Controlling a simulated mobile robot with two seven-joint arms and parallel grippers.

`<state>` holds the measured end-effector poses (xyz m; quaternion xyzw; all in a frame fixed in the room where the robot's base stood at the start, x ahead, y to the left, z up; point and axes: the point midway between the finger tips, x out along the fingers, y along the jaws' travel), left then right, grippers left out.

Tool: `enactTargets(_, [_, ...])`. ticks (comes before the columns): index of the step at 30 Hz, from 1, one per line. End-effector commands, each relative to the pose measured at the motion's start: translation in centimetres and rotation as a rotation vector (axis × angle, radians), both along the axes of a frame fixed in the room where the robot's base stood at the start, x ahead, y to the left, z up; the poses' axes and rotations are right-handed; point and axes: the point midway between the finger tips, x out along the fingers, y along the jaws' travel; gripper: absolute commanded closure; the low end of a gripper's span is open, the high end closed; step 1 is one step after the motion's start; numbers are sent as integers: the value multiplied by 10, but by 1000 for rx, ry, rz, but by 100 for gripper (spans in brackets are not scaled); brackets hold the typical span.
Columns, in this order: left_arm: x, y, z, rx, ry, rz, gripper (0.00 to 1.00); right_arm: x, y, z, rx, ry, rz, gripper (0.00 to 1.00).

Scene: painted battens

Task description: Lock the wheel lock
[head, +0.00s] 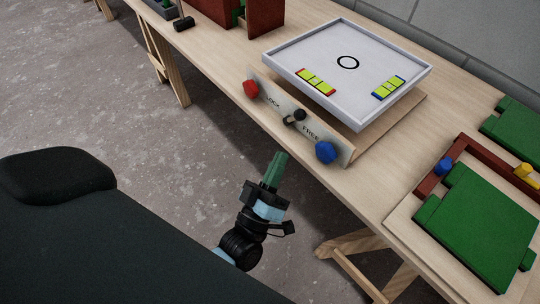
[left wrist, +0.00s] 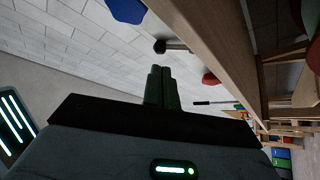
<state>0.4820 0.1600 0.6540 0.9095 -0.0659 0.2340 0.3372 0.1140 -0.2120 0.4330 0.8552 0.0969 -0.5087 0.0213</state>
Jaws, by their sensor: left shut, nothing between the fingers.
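The wheel lock is a pale panel (head: 316,141) on the table's front edge, marked LOCK on the left and FREE on the right. A red knob (head: 251,88) is at its left end and a blue knob (head: 325,152) at its right end. Between the words is a small dark lever (head: 298,116); its exact setting is hard to tell. In the left wrist view the lever (left wrist: 162,46) is ahead of the fingers, between the blue knob (left wrist: 125,9) and the red knob (left wrist: 210,79). My left gripper (head: 281,156) is shut and empty, in front of the panel and apart from it. My right gripper is out of view.
A white-rimmed tray (head: 346,39) with a black ring and yellow-green blocks stands behind the panel. Green boards and a red frame (head: 428,185) lie at the right. A dark red box (head: 265,20) stands at the back left. The floor before the table is clear.

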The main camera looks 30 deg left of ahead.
Motion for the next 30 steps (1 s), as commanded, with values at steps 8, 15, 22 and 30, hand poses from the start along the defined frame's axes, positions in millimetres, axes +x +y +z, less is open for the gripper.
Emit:
enactTargets(8, [43, 2, 24, -1, -4, 2, 100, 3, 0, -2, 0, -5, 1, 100])
enactTargets(15, [62, 3, 33, 0, 0, 0, 100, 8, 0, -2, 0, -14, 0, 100])
enactTargets(22, [64, 3, 34, 0, 1, -1, 100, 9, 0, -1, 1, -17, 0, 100])
enactTargets(30, [64, 4, 34, -1, 1, 0, 100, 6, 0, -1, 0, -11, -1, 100])
